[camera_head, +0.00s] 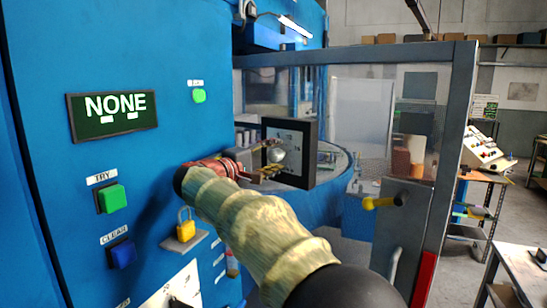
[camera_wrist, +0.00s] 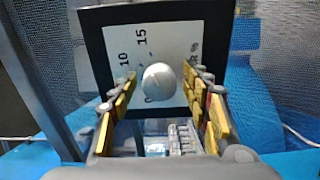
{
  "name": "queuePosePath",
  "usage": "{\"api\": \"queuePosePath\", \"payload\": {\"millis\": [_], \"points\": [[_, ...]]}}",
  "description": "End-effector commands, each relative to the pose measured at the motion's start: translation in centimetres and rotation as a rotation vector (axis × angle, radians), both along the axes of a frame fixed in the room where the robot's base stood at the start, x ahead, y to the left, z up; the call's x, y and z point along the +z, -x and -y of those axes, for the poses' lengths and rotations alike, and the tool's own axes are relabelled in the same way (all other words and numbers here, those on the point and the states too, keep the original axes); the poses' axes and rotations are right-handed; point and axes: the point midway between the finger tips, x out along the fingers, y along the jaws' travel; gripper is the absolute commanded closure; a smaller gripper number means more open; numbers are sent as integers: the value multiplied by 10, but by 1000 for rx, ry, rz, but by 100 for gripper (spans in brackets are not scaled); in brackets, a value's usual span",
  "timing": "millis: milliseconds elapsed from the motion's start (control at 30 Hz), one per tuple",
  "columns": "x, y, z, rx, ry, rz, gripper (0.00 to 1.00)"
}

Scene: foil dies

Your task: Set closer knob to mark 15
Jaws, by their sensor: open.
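The closer knob is a pale round knob (camera_wrist: 158,82) on a white dial plate (camera_wrist: 183,40) in a black frame. The plate bears the marks 10 and 15 at its upper left; other print is partly hidden. I cannot make out which mark the knob points to. My gripper (camera_wrist: 165,79) is open, with its yellow-padded fingers either side of the knob; I cannot tell whether they touch it. In the head view the knob (camera_head: 277,155) shows at the fingertips of my gripper (camera_head: 267,160), in front of the dark-framed panel (camera_head: 309,156).
A blue cabinet wall at left carries a NONE display (camera_head: 113,112), a green TRY button (camera_head: 112,198), a blue CLEAR button (camera_head: 121,253) and a yellow padlock (camera_head: 185,226). A grey-framed clear door (camera_head: 455,120) with a yellow handle (camera_head: 383,202) stands open at right.

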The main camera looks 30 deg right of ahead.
Motion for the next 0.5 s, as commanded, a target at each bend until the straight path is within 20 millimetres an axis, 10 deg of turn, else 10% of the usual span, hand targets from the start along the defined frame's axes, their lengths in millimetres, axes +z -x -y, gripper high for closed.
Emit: {"api": "queuePosePath", "payload": {"millis": [500], "points": [[0, 24, -61, 2, -1, 0, 52]]}}
